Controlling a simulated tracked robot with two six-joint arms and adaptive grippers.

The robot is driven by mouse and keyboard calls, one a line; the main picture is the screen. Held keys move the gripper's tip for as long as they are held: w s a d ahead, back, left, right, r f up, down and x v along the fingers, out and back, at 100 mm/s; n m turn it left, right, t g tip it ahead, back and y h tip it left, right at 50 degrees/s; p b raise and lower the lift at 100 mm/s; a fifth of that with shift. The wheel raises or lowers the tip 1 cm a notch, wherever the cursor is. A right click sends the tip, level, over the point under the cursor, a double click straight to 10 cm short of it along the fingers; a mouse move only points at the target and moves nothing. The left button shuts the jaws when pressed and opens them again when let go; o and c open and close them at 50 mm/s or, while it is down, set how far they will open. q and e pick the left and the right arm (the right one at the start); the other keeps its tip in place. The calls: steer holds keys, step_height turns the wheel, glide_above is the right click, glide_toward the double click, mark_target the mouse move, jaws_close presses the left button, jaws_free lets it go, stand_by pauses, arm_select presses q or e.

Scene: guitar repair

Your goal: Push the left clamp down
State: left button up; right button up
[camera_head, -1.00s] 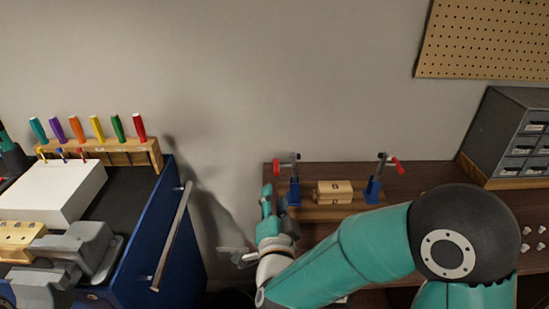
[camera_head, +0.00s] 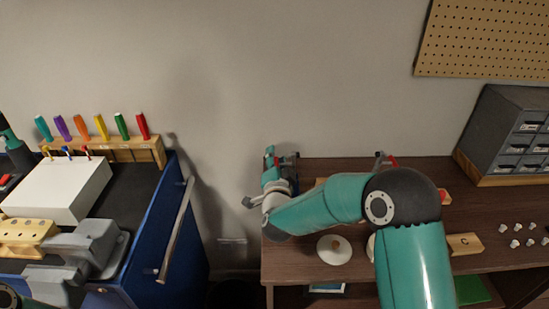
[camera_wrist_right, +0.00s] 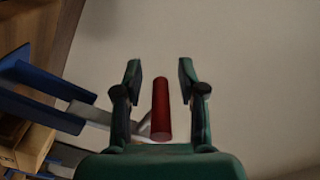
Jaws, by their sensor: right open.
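The left clamp (camera_head: 291,158) stands at the left end of the bench, partly hidden by my right gripper (camera_head: 270,156) and arm. In the right wrist view, its red handle (camera_wrist_right: 161,108) lies between the two fingers of my open right gripper (camera_wrist_right: 160,76), with gaps on both sides. The clamp's grey lever and blue base (camera_wrist_right: 48,108) show to the left. The right clamp (camera_head: 384,160) shows behind my right arm, its red handle pointing right.
A white round object (camera_head: 334,249) and a wooden block marked C (camera_head: 464,244) lie on the dark bench (camera_head: 490,207). A grey drawer cabinet (camera_head: 505,130) stands right. A blue cart (camera_head: 150,235) with tools stands left, across a gap.

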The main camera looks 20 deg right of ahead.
jaws_close()
steer(key=shift+a, duration=0.1)
steer(key=shift+f, duration=0.1)
